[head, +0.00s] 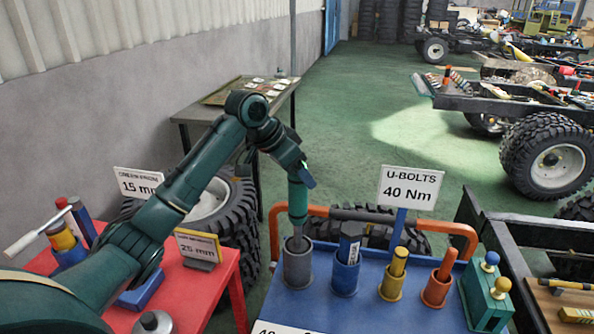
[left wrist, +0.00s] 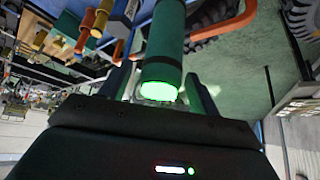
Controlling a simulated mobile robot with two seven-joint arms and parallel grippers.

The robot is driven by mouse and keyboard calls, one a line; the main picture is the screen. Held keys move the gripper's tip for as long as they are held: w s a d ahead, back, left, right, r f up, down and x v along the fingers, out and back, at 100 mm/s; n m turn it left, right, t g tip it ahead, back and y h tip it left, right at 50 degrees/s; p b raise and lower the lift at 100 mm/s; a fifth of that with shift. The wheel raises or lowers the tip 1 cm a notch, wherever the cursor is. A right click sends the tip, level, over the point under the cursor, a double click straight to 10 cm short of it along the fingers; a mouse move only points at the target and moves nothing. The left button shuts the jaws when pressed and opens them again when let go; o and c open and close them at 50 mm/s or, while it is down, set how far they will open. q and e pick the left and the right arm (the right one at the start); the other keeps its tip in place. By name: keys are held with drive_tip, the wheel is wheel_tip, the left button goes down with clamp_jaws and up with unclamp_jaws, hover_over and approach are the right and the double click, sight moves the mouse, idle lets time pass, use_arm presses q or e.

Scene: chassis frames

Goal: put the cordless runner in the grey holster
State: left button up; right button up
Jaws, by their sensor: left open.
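The cordless runner (head: 298,207) is a green cylinder with a darker grey lower end. It stands upright in the grey holster (head: 298,268) at the left of the blue table, its lower end inside the holster's mouth. My left gripper (head: 300,178) is at the top of the runner, with its arm coming in from the left. In the left wrist view the runner (left wrist: 164,45) lies between the two spread fingers of the gripper (left wrist: 160,88), its end glowing green. The fingers are open around it. How deep the runner sits is hidden by the holster wall. My right gripper is not visible.
Blue (head: 346,275), yellow (head: 391,284) and orange (head: 437,290) holsters with tools stand to the right. A U-bolts sign (head: 410,188) rises behind them. An orange rail (head: 455,230) runs along the back. A green box (head: 485,295) stands at right; a red table (head: 205,290) is at left.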

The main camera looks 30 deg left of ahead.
use_arm(q)
drive_tip(key=b+v, duration=0.1)
drive_tip(key=v, duration=1.1)
drive_tip(key=shift+b, duration=0.3)
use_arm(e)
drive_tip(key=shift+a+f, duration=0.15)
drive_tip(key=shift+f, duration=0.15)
